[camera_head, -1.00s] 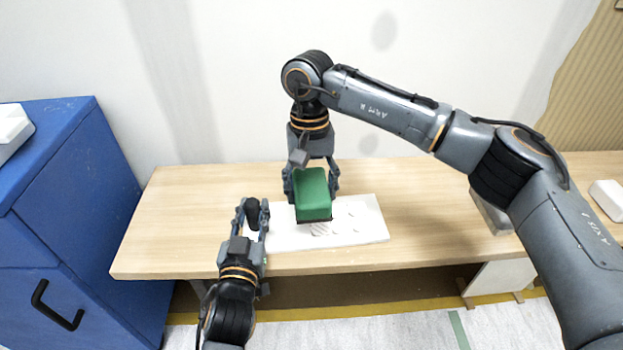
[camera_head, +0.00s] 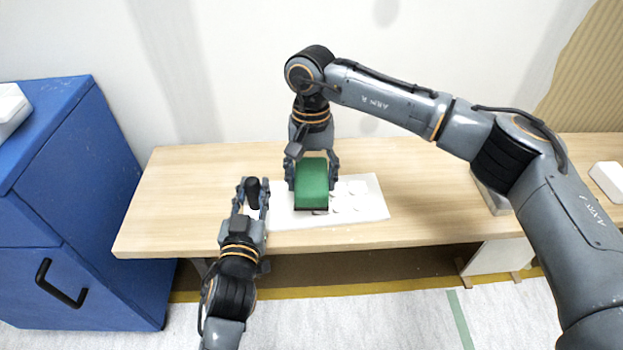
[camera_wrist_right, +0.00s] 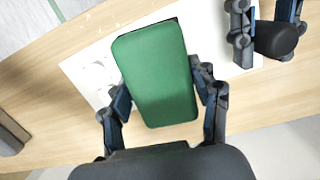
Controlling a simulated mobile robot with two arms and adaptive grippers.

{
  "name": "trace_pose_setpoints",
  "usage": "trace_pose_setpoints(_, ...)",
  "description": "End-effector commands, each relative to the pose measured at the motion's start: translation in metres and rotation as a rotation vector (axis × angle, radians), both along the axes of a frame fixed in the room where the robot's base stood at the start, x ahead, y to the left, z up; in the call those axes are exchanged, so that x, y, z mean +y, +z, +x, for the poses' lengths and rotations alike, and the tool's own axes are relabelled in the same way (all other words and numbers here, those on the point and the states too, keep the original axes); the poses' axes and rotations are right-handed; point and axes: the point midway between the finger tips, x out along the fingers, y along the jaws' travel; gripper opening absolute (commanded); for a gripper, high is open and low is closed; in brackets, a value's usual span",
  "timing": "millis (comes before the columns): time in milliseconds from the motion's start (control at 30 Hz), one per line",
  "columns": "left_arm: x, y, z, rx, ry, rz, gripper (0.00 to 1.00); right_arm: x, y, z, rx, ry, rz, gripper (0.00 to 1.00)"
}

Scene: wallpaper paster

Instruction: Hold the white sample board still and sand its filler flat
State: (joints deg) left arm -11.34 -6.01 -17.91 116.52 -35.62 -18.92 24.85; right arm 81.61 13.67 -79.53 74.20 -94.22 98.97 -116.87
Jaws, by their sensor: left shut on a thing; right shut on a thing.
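The white sample board (camera_head: 372,207) lies flat on the table; it also shows in the wrist view (camera_wrist_right: 80,68). Several small pale patches and specks, seemingly filler (camera_head: 355,187), lie on its face beside the green block. My right gripper (camera_head: 312,183) is shut on the green sanding block (camera_head: 312,185), its fingers on both sides. The block is over the board and appears to rest on it, hiding the surface beneath. My left gripper (camera_head: 252,187) is at the board's left end, shut on a black rounded knob (camera_head: 253,196). The knob also shows in the wrist view (camera_wrist_right: 277,40).
A blue cabinet (camera_head: 75,200) stands left of the wooden table (camera_head: 175,215). A white block (camera_head: 607,180) lies at the table's right end, and a grey object (camera_head: 490,195) sits partly behind my right arm. The wall is close behind. The table left of the board is clear.

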Motion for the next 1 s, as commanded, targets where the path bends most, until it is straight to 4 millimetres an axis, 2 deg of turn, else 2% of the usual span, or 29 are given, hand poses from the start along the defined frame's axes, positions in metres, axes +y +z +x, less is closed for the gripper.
trace_pose_setpoints(33, 0.001, -0.008, -0.001, 0.018, 0.002, 0.004, 0.0, -0.001, 0.006, 0.001, -0.006, -0.066, 0.001, 0.29)
trace_pose_setpoints(300, 0.001, -0.008, -0.001, 0.017, 0.002, 0.004, 0.0, -0.001, 0.035, 0.001, -0.006, -0.485, 0.002, 0.29)
trace_pose_setpoints(500, 0.001, -0.008, -0.001, 0.017, 0.002, 0.004, 0.0, 0.0, 0.045, 0.0, 0.001, -0.652, 0.004, 0.29)
trace_pose_setpoints(667, 0.001, -0.008, -0.001, 0.017, 0.002, 0.004, 0.0, 0.0, 0.031, -0.001, 0.006, -0.676, 0.001, 0.29)
trace_pose_setpoints(1000, 0.001, -0.008, -0.001, 0.017, 0.002, 0.004, 0.0, 0.0, -0.023, -0.001, 0.005, -0.673, 0.001, 0.29)
